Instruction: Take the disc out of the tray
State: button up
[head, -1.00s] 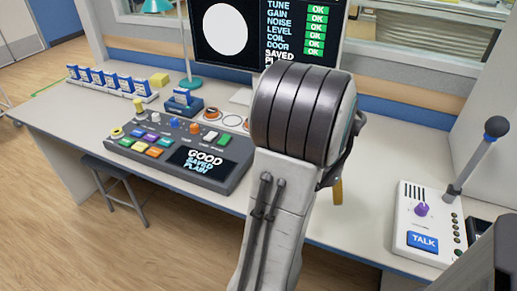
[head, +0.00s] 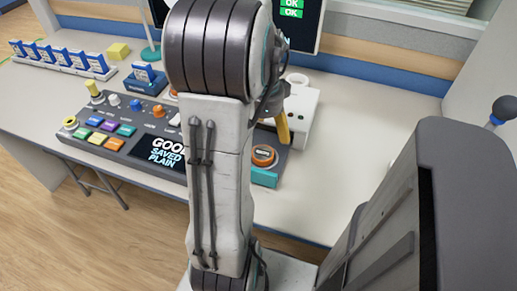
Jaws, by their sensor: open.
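My gripper (head: 283,124) is mostly hidden behind my own arm. One yellow finger shows, pointing down above the right end of the console; the other finger is hidden. I see nothing held in it. A round orange-rimmed piece (head: 264,155) sits below and left of the finger, with a teal block (head: 264,178) in front of it. I cannot tell whether these are the disc and its tray. No other disc or tray is clearly visible; my arm covers much of the middle.
A white box (head: 303,112) stands behind the finger. Blue-and-white cards (head: 62,57) stand in a row at left. The desk (head: 365,125) is clear on the right.

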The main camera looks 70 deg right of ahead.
aim_at(262, 153)
jog(key=shift+s+a+m, duration=0.1)
jog(key=shift+a+m, duration=0.05)
jog(key=shift+m, duration=0.65)
jog(key=m, duration=0.3)
jog(key=shift+f, duration=0.1)
jog(key=shift+a+f+b, duration=0.15)
jog(key=shift+f+b, duration=0.7)
jog(key=shift+f, duration=2.7)
jog(key=shift+c, duration=0.4)
jog(key=c, duration=1.2)
